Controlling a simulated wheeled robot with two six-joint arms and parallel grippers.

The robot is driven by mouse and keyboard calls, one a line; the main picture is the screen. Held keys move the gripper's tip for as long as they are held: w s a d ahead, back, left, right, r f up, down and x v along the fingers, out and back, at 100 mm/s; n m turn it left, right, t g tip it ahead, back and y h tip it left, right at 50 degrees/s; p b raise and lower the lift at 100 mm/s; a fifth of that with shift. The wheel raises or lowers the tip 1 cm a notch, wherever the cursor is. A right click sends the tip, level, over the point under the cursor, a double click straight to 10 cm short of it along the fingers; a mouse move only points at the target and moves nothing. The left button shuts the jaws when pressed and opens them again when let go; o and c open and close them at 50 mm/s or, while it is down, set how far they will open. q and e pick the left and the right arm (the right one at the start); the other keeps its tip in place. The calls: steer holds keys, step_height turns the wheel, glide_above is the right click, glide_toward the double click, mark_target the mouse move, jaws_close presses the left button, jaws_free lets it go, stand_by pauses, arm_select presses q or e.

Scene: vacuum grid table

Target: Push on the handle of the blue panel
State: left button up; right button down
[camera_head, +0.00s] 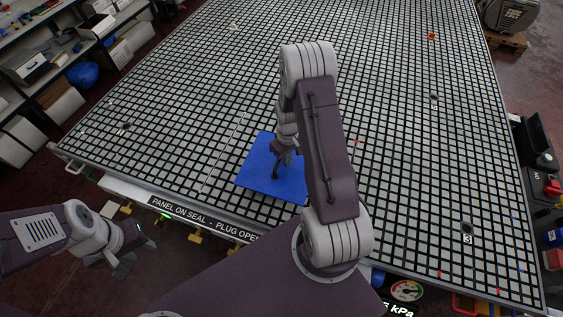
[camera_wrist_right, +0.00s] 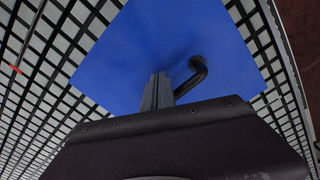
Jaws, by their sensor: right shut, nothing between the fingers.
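The blue panel (camera_head: 256,163) lies flat on the grid table near its front edge. It also fills the middle of the right wrist view (camera_wrist_right: 150,40). Its black bent handle (camera_wrist_right: 198,72) shows in that view, just right of my right fingers, its lower end hidden behind my gripper. My right gripper (camera_head: 279,158) is over the panel in the head view, partly hidden by my arm. In the wrist view its fingers (camera_wrist_right: 158,88) are shut together and empty, beside the handle; I cannot tell whether they touch it. My left gripper (camera_head: 130,258) is off the table's front edge, seemingly open and empty.
The grid table (camera_head: 420,150) is largely clear around the panel. A labelled front rail (camera_head: 200,218) runs along its edge. Shelves with boxes (camera_head: 50,70) stand at the far left. A gauge (camera_head: 407,291) is at the front, and coloured items line the right side.

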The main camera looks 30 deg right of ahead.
steer(key=shift+w+a, duration=0.25)
steer(key=shift+w, duration=0.1)
steer(key=shift+w+r+p, duration=0.1)
steer(key=shift+w+p, duration=0.05)
steer(key=shift+p, duration=0.15)
stand_by(2.0)
steer(key=shift+s+d, duration=0.35)
steer(key=shift+s, duration=0.15)
steer(key=shift+s+d, duration=0.7)
steer(key=shift+s, duration=0.25)
step_height(320, 180, up, 8)
steer(key=p, duration=0.7)
